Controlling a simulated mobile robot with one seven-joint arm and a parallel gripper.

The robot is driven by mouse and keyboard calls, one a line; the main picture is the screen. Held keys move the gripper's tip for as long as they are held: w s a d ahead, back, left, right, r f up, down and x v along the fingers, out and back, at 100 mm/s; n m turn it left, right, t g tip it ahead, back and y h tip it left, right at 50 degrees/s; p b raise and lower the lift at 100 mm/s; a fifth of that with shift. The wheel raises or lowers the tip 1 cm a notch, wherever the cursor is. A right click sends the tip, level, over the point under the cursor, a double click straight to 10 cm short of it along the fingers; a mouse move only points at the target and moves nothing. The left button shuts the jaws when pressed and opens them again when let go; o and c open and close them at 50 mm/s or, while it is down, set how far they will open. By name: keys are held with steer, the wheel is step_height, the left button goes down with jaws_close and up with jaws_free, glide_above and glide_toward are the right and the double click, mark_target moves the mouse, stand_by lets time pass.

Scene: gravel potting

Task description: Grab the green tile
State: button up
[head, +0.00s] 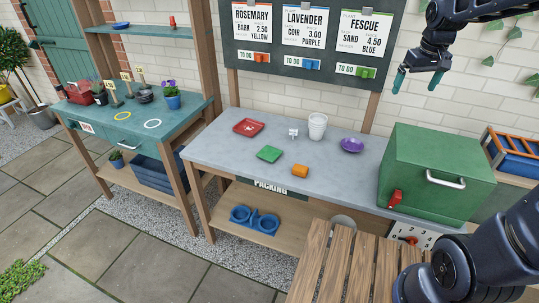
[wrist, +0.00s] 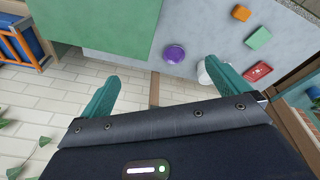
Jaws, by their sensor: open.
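A flat green tile (head: 269,153) lies on the grey packing table (head: 222,152), left of an orange block (head: 300,171). In the wrist view the green tile (wrist: 258,38) shows at the upper right, beside the orange block (wrist: 241,13). A smaller green piece (head: 366,72) sits on the sign board under the FESCUE card. My gripper (head: 418,80) is open and empty, high at the upper right, well apart from both green pieces. Its two teal fingers (wrist: 168,95) are spread in the wrist view.
A red tray (head: 248,127), white pots (head: 317,126) and a purple dish (head: 351,145) stand on the packing table. A large green box (head: 437,168) fills its right end. The sign board (head: 310,35) rises behind. The table's front left is clear.

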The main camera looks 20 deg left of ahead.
steer(key=w+a+f+n+g, duration=0.1)
steer(key=w+a+f+n, duration=0.15)
steer(key=a, duration=0.45)
steer(key=w+a+f+n, duration=0.1)
steer(key=w+a+f, duration=0.1)
steer(key=w+a, duration=0.35)
steer(key=n+g+h, duration=0.2)
steer(key=n, duration=0.5)
glide_above(269, 153)
steer(key=shift+m, duration=0.25)
steer(key=f, duration=3)
steer(key=shift+a+f, duration=0.3)
steer(key=shift+a, duration=0.05)
steer(key=shift+w+d+f, duration=0.1)
steer(key=shift+d+f, duration=0.1)
steer(key=shift+f, duration=1.2)
steer(key=shift+d+f, duration=0.15)
steer(key=shift+f, duration=1.25)
steer(key=shift+c, duration=0.2)
